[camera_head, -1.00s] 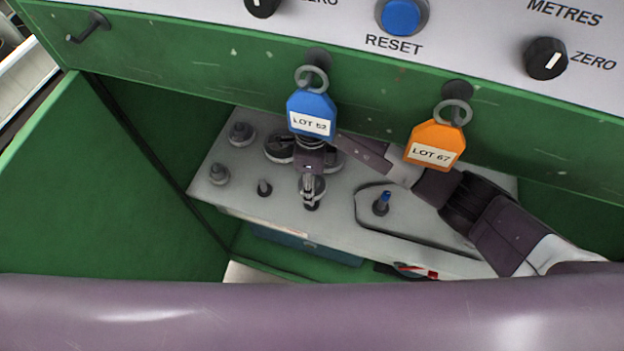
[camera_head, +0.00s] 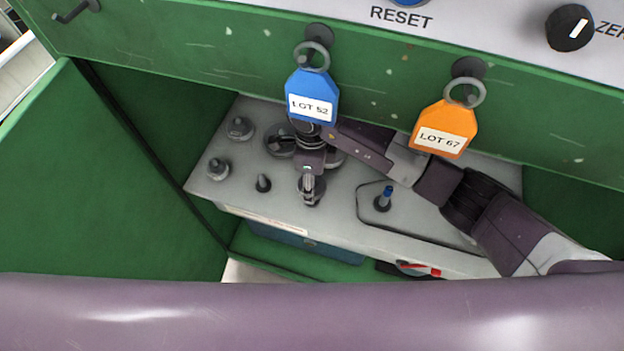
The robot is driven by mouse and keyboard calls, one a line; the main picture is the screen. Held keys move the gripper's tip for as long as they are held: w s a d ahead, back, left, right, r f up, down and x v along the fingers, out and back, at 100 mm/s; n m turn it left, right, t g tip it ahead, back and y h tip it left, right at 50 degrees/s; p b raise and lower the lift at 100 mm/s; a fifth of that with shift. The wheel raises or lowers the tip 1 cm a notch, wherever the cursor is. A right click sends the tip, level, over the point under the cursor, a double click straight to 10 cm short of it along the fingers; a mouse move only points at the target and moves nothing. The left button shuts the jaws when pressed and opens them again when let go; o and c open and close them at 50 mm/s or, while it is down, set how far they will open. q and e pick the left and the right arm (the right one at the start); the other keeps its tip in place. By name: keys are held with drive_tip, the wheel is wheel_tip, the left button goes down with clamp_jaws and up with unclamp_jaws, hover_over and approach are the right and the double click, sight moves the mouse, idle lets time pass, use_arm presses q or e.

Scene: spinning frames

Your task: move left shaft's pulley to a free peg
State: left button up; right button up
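A grey bench plate (camera_head: 335,218) inside the green housing carries several pegs and dark round pulleys. One pulley (camera_head: 280,142) lies at the back, left of my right arm; another is partly hidden behind the arm. My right gripper (camera_head: 308,190) points down over a small dark round part (camera_head: 316,199) near the front edge. The view is too small to tell whether its fingers are closed on it. A short dark peg (camera_head: 263,183) stands bare to the left. I cannot tell which pulley is the left shaft's. My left gripper is not in view.
A blue LOT 52 tag (camera_head: 311,95) and an orange LOT 67 tag (camera_head: 443,128) hang from the green rail, blocking part of the view. Knobbed posts (camera_head: 240,127) stand at the back left. A blue-tipped peg (camera_head: 384,198) stands on the right panel.

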drive_tip(key=shift+f, duration=0.2)
idle(0.4)
drive_tip(key=shift+f+b, duration=1.25)
drive_tip(key=shift+b, duration=0.2)
drive_tip(key=shift+f, duration=0.2)
drive_tip(key=shift+f+b, duration=0.9)
drive_tip(key=shift+b, duration=0.1)
drive_tip(key=shift+f, duration=0.15)
drive_tip(key=o, duration=1.4)
drive_tip(key=shift+o, duration=0.5)
